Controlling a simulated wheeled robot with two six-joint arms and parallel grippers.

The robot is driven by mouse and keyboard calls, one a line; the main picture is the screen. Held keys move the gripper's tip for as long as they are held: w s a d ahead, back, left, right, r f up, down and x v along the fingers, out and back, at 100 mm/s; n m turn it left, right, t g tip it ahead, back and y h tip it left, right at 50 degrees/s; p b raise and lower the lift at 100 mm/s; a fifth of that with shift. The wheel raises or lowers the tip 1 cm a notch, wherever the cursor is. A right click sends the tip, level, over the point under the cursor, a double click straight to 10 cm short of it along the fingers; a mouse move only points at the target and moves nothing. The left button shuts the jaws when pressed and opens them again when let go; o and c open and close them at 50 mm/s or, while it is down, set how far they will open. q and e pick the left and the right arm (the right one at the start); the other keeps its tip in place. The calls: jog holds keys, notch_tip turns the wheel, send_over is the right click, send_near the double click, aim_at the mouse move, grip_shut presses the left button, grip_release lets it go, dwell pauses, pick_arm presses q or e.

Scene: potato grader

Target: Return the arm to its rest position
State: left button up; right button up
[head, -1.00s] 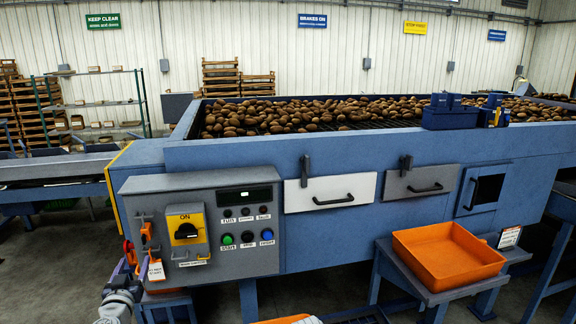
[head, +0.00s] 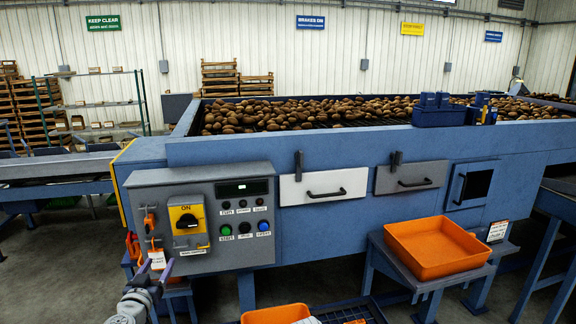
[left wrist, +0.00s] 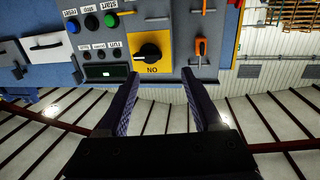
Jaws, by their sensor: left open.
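My left gripper (head: 154,270) is in front of the lower left of the grey control panel (head: 262,212) in the head view. Its jaws are open with nothing between them, as the left wrist view (left wrist: 160,75) also shows. The yellow switch plate (head: 187,208) has a black knob (head: 187,221), under the word ON. In the left wrist view the knob (left wrist: 149,51) appears upside down, beyond the fingertips and apart from them. Orange lock parts (head: 150,222) and a white tag (head: 157,260) hang at the panel's left. My right gripper is out of view.
The blue grader (head: 330,240) carries potatoes (head: 300,112) behind the panel. An orange tray (head: 437,270) rests on a side stand at right, and an orange bin (head: 275,315) is at the bottom edge. Open floor (head: 60,265) lies to the left.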

pick_arm(q)
jog(key=s+d+f+m+g+h, duration=0.1)
jog(key=d+f+m+g+h, duration=0.2)
jog(key=d, duration=0.6)
jog(key=s+d+f+m+g+h, duration=0.1)
jog(key=s+d+f+g+h, duration=0.15)
jog(key=d+f, duration=0.4)
jog(key=s+d+f+m+g+h, duration=0.1)
jog(key=d+f+m+g+h, duration=0.15)
jog(key=d, duration=0.75)
jog(key=s+d+f+g+y, duration=0.2)
jog(key=s+d+f+g, duration=0.4)
jog(key=s, duration=0.2)
jog(key=s+a+f+n+g+y, duration=0.1)
jog(key=s+g+y, duration=0.1)
jog(key=s+y, duration=0.1)
jog(key=s+a+f+n+g+y, duration=0.1)
jog(key=s+y, duration=0.2)
jog(key=s, duration=0.2)
jog(key=shift+s+a+f+g, duration=0.3)
jog(key=shift+s+f+g, duration=0.1)
